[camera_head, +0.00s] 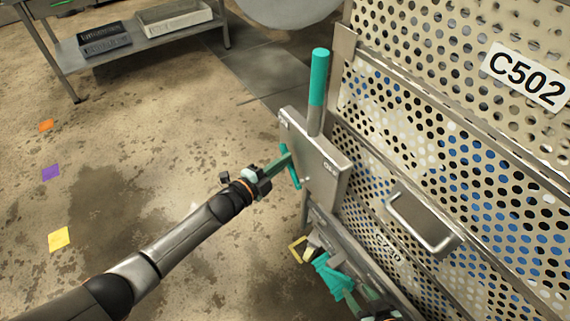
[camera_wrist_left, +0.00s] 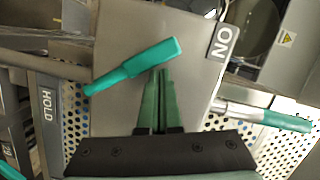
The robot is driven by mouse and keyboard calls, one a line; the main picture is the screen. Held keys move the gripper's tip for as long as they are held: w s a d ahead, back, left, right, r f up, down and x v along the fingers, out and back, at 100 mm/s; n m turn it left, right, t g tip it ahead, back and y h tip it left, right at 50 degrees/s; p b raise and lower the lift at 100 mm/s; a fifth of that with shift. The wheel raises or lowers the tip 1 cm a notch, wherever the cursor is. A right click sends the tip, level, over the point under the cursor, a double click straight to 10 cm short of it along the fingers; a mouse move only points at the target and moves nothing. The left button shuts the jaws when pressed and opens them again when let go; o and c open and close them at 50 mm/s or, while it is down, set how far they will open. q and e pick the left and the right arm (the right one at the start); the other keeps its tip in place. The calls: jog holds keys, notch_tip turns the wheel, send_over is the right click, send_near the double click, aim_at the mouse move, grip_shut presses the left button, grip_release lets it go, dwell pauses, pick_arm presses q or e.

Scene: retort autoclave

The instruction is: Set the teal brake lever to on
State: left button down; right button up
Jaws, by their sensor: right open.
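A small teal lever (camera_head: 290,166) sits on the face of a steel box (camera_head: 328,180). In the left wrist view the teal lever (camera_wrist_left: 130,68) lies slantwise across a plate between a HOLD label (camera_wrist_left: 47,108) and an ON label (camera_wrist_left: 222,42). Its thick end is toward ON. My left gripper (camera_head: 287,161) is at the lever; its fingers (camera_wrist_left: 158,80) are close together, their tips at the lever's edge, not seen around it. I cannot tell whether they touch. My right gripper (camera_head: 333,275) is open, lower beside the rack.
A tall teal-gripped handle (camera_head: 319,75) rises behind the box; it also shows in the left wrist view (camera_wrist_left: 285,120). A perforated rack (camera_head: 430,130) with a steel pull (camera_head: 420,220) fills the right. A low table shelf (camera_head: 150,40) holds trays. Floor at left is mostly clear.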

pick_arm(q)
jog(key=shift+w+a, duration=0.1)
pick_arm(e)
jog(key=shift+w+a+r, duration=0.15)
jog(key=shift+w+r, duration=0.15)
pick_arm(q)
jog(key=p+v, duration=0.2)
jog(key=v, duration=1)
jog(key=s+a+f+n+g+y+p, duration=0.1)
jog(key=s+a+f+n+y+p, duration=0.1)
jog(key=s+n, duration=0.8)
jog(key=s+a+f+n+g+y+p, duration=0.2)
jog(key=s+a+f+n+y, duration=0.2)
jog(key=s+n+y, duration=0.3)
jog(key=s+n, duration=0.3)
jog(key=s, duration=0.1)
jog(key=shift+a+f+n+g+p, duration=0.15)
jog(key=shift+n+g+p, duration=0.15)
pick_arm(e)
jog(key=r, duration=0.5)
jog(key=shift+s+d+r, duration=0.3)
jog(key=shift+d+r, duration=0.05)
jog(key=shift+d, duration=0.05)
